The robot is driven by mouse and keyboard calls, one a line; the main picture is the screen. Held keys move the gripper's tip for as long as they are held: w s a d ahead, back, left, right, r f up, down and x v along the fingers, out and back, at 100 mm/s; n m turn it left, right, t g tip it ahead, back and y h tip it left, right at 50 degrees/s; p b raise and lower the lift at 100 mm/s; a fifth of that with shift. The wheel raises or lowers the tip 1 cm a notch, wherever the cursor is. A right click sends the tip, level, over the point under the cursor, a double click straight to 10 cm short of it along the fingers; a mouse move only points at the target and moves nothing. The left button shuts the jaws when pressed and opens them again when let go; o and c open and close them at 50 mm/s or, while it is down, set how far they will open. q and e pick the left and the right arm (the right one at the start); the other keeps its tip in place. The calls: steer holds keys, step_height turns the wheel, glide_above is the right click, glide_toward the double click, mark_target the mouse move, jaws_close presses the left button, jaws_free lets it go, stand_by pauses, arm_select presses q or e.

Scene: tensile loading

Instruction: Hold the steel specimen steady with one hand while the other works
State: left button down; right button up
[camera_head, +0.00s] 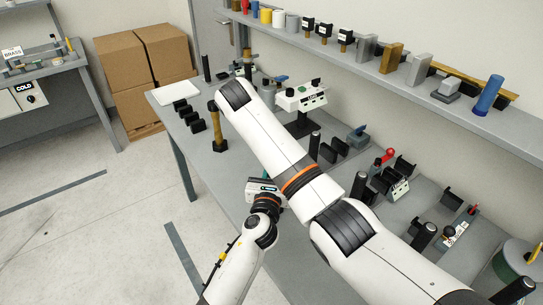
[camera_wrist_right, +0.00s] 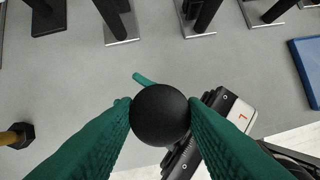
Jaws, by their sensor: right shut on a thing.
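In the right wrist view my right gripper (camera_wrist_right: 160,112) has its two green fingers closed on a dark, round-topped piece (camera_wrist_right: 160,115). Only its black rounded end shows, so I cannot tell whether it is the steel specimen. In the head view my right arm crosses the bench and its fingers are hidden.
A brass piece on a black base (camera_head: 216,125) stands near the bench's left side, by several black holders (camera_head: 193,120). A white device (camera_head: 300,97) stands behind my arm. Black holders and a red-knobbed tool (camera_head: 385,156) are at right. The shelf (camera_head: 350,62) carries several blocks and cylinders.

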steer(key=shift+w+r, duration=0.1)
steer(key=o, duration=1)
steer(key=shift+c, duration=0.2)
steer(key=shift+c, duration=0.4)
